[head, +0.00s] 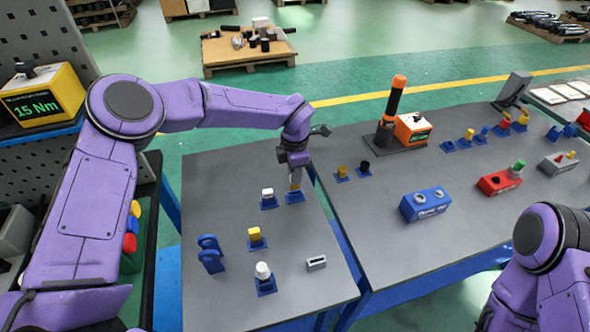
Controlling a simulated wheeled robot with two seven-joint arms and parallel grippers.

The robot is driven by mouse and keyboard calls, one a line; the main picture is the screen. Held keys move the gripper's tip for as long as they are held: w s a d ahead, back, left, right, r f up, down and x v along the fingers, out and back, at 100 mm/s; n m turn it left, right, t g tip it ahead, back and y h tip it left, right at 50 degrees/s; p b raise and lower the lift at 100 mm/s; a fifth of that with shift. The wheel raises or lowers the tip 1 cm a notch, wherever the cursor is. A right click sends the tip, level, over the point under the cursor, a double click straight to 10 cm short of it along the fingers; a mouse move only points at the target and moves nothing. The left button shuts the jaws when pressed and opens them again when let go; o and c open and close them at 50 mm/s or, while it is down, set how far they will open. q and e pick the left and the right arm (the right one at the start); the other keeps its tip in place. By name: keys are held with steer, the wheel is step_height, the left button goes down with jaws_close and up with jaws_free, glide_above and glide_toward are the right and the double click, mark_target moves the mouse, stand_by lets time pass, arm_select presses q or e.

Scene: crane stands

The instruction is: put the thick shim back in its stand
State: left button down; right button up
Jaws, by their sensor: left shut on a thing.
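My left gripper (294,178) points down over the back right part of the near grey table. It is shut on a small yellowish piece (294,187), apparently the thick shim, mostly hidden by the fingers. A blue stand (295,197) is directly below it. I cannot tell whether the piece touches the stand or is seated in it. My right arm shows at the bottom right, but its gripper is out of view.
Close left of the gripper is a white-topped piece (267,191) on a blue stand. Nearer are a yellow block (254,233), a white knob (262,269), blue hooks (210,254) and a slotted grey block (316,263). The second table (390,270) has a clear front.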

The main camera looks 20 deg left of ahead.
arm_select(q)
steer(key=shift+f, duration=0.2)
stand_by(0.4)
steer(key=shift+f+b, duration=0.95)
steer(key=shift+f, duration=0.75)
steer(key=c, duration=1)
jaws_free()
steer(key=shift+r, duration=0.1)
step_height(320, 180, up, 5)
steer(key=p, duration=0.4)
steer(key=shift+r, duration=0.1)
